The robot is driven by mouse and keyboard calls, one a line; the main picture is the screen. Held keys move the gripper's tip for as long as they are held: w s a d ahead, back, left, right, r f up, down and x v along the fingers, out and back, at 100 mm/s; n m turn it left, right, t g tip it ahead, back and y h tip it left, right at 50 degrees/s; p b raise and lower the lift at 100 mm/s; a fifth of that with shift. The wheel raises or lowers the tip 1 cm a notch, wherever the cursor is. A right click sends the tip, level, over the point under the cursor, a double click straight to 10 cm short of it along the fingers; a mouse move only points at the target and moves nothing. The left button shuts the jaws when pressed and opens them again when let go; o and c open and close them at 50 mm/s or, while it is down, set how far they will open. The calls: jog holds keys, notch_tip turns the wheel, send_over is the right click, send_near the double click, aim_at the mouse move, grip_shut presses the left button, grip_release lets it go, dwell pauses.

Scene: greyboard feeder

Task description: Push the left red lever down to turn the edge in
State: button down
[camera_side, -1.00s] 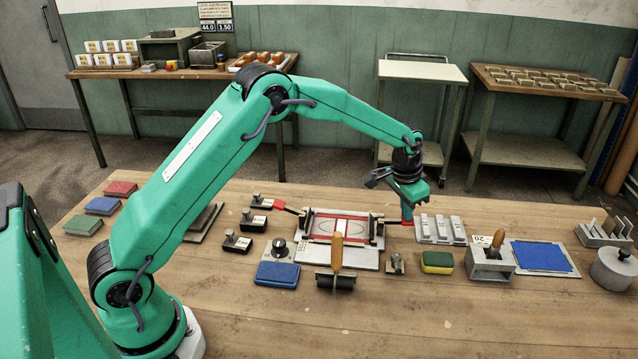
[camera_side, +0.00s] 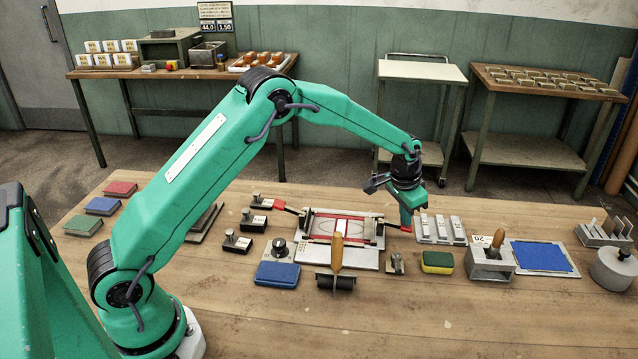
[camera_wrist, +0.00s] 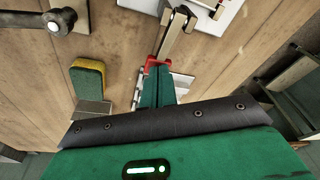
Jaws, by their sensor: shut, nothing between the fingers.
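A metal fixture (camera_side: 370,262) lies mid-table with a red-bordered sheet (camera_side: 338,228) on it. One red lever (camera_side: 279,205) sticks out at its left side and is clear of my gripper. A second red lever (camera_side: 399,227) is at its right side, partly hidden by my gripper (camera_side: 405,227). In the wrist view my gripper (camera_wrist: 156,98) is shut and empty. Its green fingertips are at the red lever end (camera_wrist: 157,61), seemingly touching it. The lever's metal arm (camera_wrist: 176,32) runs from there to the fixture (camera_wrist: 142,5).
A yellow-green sponge (camera_side: 437,262) and a small metal block (camera_side: 396,263) stand close to the right lever. A plate with pale bars (camera_side: 440,229) lies right of my gripper. A wooden-handled roller (camera_side: 337,262) lies in front of the fixture.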

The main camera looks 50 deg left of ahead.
notch_tip(320, 180, up, 10)
dwell(1.2)
jog(key=s+a+r+n+t, duration=0.1)
jog(key=s+a+r, duration=0.1)
jog(key=s+r, duration=0.65)
jog(key=s+a+r+n+t, duration=0.1)
jog(key=s+r, duration=0.4)
jog(key=s, duration=0.6)
jog(key=s+a+f+n+t, duration=0.1)
jog(key=s+f, duration=0.2)
jog(key=s, duration=1.5)
jog(key=shift+a, duration=0.2)
